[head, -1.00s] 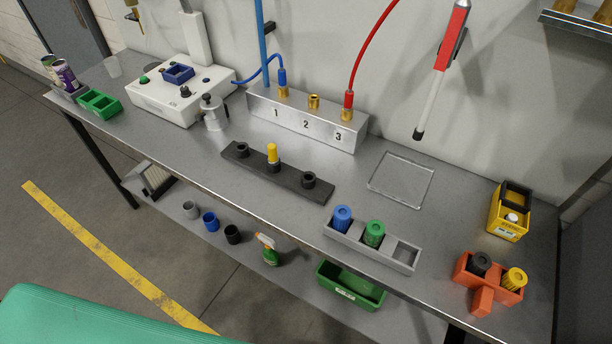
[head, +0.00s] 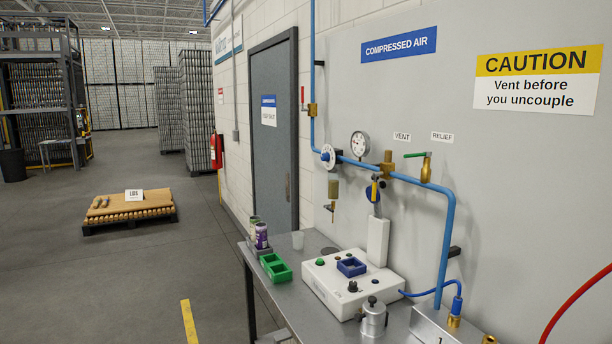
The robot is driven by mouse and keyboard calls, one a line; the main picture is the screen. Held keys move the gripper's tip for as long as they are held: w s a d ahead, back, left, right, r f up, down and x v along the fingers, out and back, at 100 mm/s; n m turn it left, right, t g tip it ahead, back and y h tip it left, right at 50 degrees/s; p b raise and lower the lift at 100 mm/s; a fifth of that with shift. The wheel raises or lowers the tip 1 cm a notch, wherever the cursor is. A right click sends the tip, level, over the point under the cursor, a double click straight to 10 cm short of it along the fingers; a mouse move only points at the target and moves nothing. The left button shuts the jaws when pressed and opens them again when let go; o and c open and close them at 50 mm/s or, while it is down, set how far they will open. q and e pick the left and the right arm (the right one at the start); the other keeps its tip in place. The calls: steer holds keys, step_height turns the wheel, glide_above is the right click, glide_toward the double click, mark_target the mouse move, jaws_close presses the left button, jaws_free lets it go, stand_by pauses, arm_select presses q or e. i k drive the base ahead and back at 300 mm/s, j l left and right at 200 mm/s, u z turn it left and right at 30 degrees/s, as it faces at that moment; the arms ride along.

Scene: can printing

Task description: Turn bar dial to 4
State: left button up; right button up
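Neither of my grippers is in view.
Below is the metal bench (head: 300,318) with a white control box (head: 347,284), green tray (head: 276,268) and cans (head: 261,236).

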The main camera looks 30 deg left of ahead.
mark_target(324, 157)
steer(key=u, duration=0.9)
steer(key=i+j+z, duration=0.15)
steer(key=i, duration=0.25)
steer(key=j, duration=0.1)
